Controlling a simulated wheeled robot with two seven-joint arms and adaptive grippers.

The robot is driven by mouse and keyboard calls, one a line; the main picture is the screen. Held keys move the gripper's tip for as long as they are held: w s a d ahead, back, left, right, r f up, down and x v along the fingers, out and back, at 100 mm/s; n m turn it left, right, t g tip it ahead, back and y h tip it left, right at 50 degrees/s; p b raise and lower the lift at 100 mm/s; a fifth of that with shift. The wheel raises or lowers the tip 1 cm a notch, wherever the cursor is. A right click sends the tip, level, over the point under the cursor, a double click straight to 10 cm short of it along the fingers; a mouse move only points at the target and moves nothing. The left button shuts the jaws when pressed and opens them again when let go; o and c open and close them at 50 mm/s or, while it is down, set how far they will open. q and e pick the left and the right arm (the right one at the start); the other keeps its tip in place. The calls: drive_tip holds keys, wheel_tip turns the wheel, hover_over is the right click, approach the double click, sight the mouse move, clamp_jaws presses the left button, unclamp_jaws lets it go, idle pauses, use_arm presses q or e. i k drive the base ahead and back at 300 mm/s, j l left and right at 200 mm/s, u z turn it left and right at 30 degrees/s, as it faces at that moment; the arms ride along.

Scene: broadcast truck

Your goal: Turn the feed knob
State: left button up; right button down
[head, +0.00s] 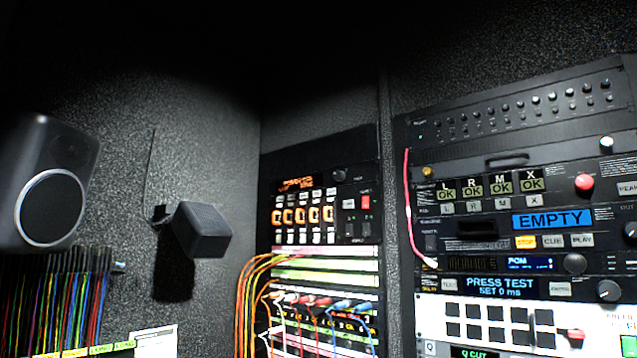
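Several knobs show in the head view, and I cannot read which one is labelled feed. A dark round knob (575,264) sits right of the small blue PGM display (516,263). Another black knob (609,290) with a pale pointer mark is lower right, beside the PRESS TEST display (500,287). A third dark knob (338,174) is at the top of the left rack's orange-lit panel (304,214). A further knob (630,229) is partly cut off at the right edge. Neither gripper is in view.
A red cable (409,210) hangs down the right rack's left side. Orange and yellow patch cables (245,295) loop from the left rack. A speaker (50,185) and a black box on a bracket (203,230) stick out at left. A red-topped lever (575,335) sits on the white button panel.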

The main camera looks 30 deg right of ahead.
sight(340, 177)
drive_tip(key=k+j+z, duration=0.1)
drive_tip(key=z, duration=0.3)
drive_tip(key=k+z, duration=0.15)
drive_tip(key=z, duration=0.25)
drive_tip(key=i+z, duration=0.25)
drive_tip(key=z, duration=0.2)
